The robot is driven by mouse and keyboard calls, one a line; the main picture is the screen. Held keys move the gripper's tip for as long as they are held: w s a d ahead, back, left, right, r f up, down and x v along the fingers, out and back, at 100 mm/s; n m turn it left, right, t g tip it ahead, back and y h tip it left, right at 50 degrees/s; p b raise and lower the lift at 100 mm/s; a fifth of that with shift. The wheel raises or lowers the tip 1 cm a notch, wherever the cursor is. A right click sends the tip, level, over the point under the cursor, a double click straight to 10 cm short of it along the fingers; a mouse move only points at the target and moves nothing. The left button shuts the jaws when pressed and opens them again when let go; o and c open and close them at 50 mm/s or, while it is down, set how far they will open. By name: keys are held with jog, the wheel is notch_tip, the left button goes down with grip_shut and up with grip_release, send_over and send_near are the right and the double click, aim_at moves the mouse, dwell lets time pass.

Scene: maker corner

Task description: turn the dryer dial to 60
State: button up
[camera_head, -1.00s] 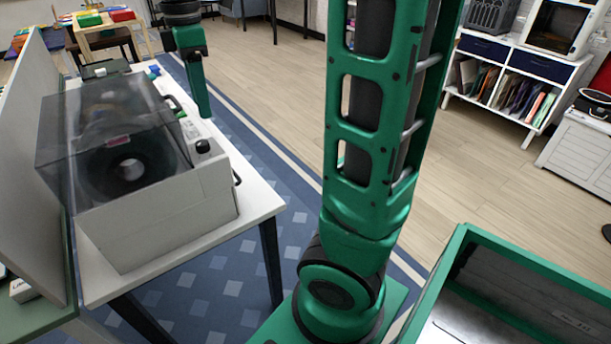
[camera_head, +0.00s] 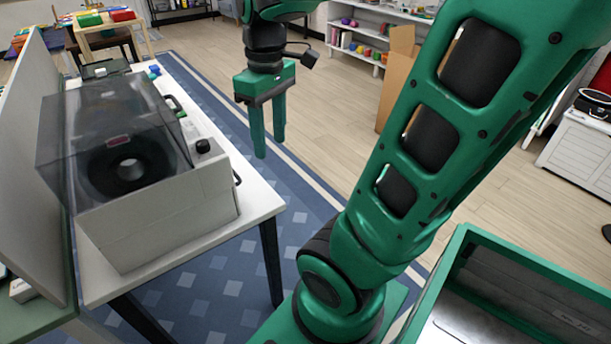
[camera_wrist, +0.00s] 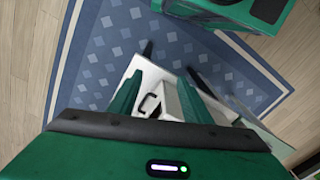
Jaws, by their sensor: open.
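The dryer (camera_head: 150,215) is a pale box with a smoky see-through lid (camera_head: 105,135) over a dark round drum. It stands on a white table at the left of the head view. A black dial (camera_head: 203,146) sits on its top at the right corner; its marks are too small to read. My gripper (camera_head: 268,148) is open and empty, its green fingers pointing down, to the right of the dryer and apart from it. In the wrist view the fingers (camera_wrist: 157,95) frame part of the white table and a dark handle (camera_wrist: 149,104).
A white board (camera_head: 30,180) stands left of the dryer. A cardboard box (camera_head: 397,80) and white shelves (camera_head: 350,22) stand farther back. Floor and blue rug (camera_head: 215,290) lie open between.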

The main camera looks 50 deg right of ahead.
jog(key=s+f+m, duration=0.6)
jog(key=s+m, duration=0.2)
jog(key=s, duration=0.2)
jog(key=shift+s+d, duration=0.15)
jog(key=shift+d, duration=0.15)
jog(key=shift+w+f, duration=0.25)
jog(key=shift+w, duration=0.35)
jog(key=shift+c, duration=0.2)
jog(key=shift+c, duration=1.4)
jog(key=shift+a, duration=0.1)
